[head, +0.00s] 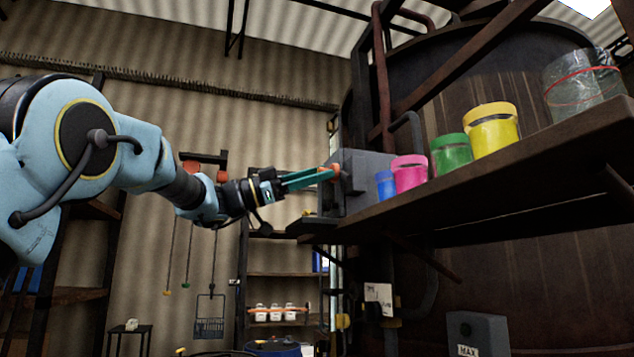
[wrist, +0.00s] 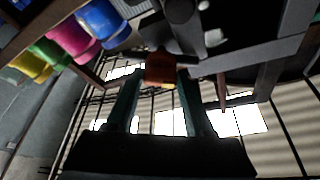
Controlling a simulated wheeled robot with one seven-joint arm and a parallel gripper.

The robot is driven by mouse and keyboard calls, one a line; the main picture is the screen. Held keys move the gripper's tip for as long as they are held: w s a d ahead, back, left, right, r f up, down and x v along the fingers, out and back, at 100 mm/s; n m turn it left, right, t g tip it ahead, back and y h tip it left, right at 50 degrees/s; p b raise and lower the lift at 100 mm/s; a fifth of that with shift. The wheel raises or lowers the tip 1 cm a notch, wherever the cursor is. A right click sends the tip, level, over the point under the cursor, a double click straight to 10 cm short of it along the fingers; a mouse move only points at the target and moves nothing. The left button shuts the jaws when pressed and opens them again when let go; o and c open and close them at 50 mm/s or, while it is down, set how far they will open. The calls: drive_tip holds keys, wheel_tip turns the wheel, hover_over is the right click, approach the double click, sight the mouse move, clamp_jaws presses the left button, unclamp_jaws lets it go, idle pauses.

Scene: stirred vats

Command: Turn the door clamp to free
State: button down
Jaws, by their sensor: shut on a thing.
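A grey box (head: 365,178) stands at the left end of the shelf, with dark fittings on its left face. The door clamp (head: 334,170) shows as a small orange-red end at that face; its orange-red end also shows in the wrist view (wrist: 160,67). My gripper (head: 328,175) reaches in from the left with its teal fingers on the clamp's end. In the wrist view, my gripper (wrist: 158,84) has one finger on each side of the orange-red end and is shut on it. The fingers partly hide the clamp, and I cannot tell its turn angle.
The dark shelf (head: 480,195) carries a blue jar (head: 385,185), a pink jar (head: 410,175), a green jar (head: 451,155), a yellow jar (head: 492,131) and a clear container (head: 583,88). A large dark vat (head: 450,75) stands behind. Space left of the box is open.

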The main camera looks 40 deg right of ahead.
drive_tip(key=m+y, duration=0.1)
drive_tip(key=m, duration=0.3)
drive_tip(key=m+y, duration=0.2)
drive_tip(key=m, duration=0.3)
drive_tip(key=m+y, duration=0.2)
drive_tip(key=m, duration=0.2)
drive_tip(key=shift+w+r+m+g+p, duration=0.15)
drive_tip(key=shift+r+m+g+p, duration=0.15)
drive_tip(key=shift+m, duration=0.1)
drive_tip(key=shift+y, duration=0.3)
drive_tip(key=shift+f, duration=0.1)
drive_tip(key=shift+c, duration=1.4)
unclamp_jaws()
drive_tip(key=v, duration=1)
drive_tip(key=shift+w+a, duration=0.25)
drive_tip(key=shift+a, duration=0.05)
